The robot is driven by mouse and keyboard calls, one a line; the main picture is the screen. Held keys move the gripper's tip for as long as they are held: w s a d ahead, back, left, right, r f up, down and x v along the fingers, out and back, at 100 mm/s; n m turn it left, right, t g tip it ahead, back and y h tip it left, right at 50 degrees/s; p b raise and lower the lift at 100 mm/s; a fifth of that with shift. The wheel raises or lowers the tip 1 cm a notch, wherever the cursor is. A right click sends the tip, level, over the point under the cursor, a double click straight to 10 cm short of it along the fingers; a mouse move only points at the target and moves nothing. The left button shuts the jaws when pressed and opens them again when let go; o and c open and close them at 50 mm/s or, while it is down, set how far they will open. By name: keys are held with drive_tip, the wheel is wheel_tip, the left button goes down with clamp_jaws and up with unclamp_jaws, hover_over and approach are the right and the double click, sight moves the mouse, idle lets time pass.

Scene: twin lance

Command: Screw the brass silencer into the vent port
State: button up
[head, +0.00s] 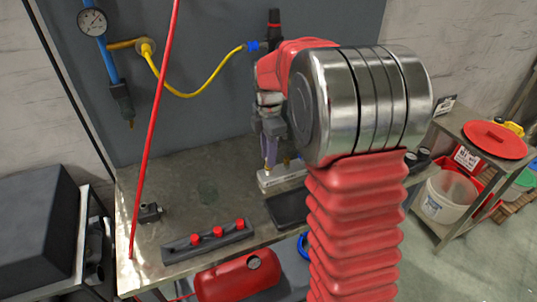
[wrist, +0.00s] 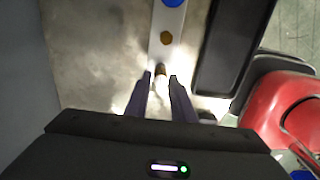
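My gripper (wrist: 160,77) has two purple fingers and points down over the bench. In the head view my gripper (head: 268,158) is just above the left end of a pale block (head: 284,180). In the wrist view a small brass piece (wrist: 160,70), possibly the silencer, shows between the fingertips at the near end of the pale block (wrist: 157,50). Gaps seem to show on both sides of it, so the fingers look open around it. A brass fitting (wrist: 166,38) sits farther along the block's top. I cannot make out the vent port.
A dark tray (head: 289,208) lies right of the block. A dark bar with red knobs (head: 209,240) and a small dark fitting (head: 150,212) lie on the metal bench (head: 180,185). A red tank (head: 238,278) is below the front edge. A red hose (head: 157,110) crosses the left.

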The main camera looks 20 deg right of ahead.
drive_tip(key=shift+o, duration=0.6)
drive_tip(key=n, duration=0.6)
drive_tip(key=shift+n, duration=0.4)
drive_tip(key=n, duration=0.7)
drive_tip(key=shift+s, duration=0.1)
clamp_jaws()
